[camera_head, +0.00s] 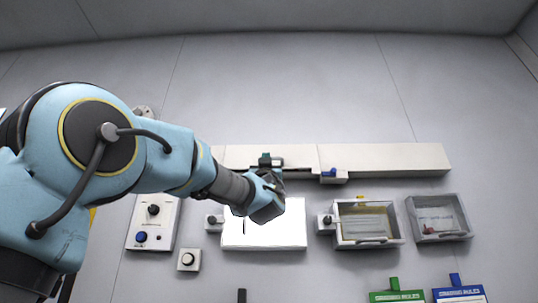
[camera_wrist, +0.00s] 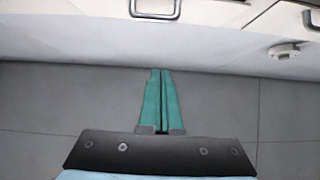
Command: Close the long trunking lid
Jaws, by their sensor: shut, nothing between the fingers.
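The long pale trunking (camera_head: 385,158) runs across the wall in the head view, with a seam near its middle. A dark strip shows along its lower edge, left of a small blue-topped latch block (camera_head: 333,175). How far the lid stands open I cannot tell. My gripper (camera_wrist: 160,72) has its green fingers together and empty in the wrist view. A metal loop handle (camera_wrist: 155,8) on a pale surface lies above the fingertips, apart from them in the picture. In the head view my arm hides the trunking's left end.
Below the trunking are a bright white panel (camera_head: 265,232), a clear-fronted box (camera_head: 345,240), a grey bin (camera_head: 413,215) and a control panel (camera_head: 135,230) with knobs. Green (camera_head: 397,297) and blue (camera_head: 459,294) rule cards hang lower right. The wall above the trunking is clear.

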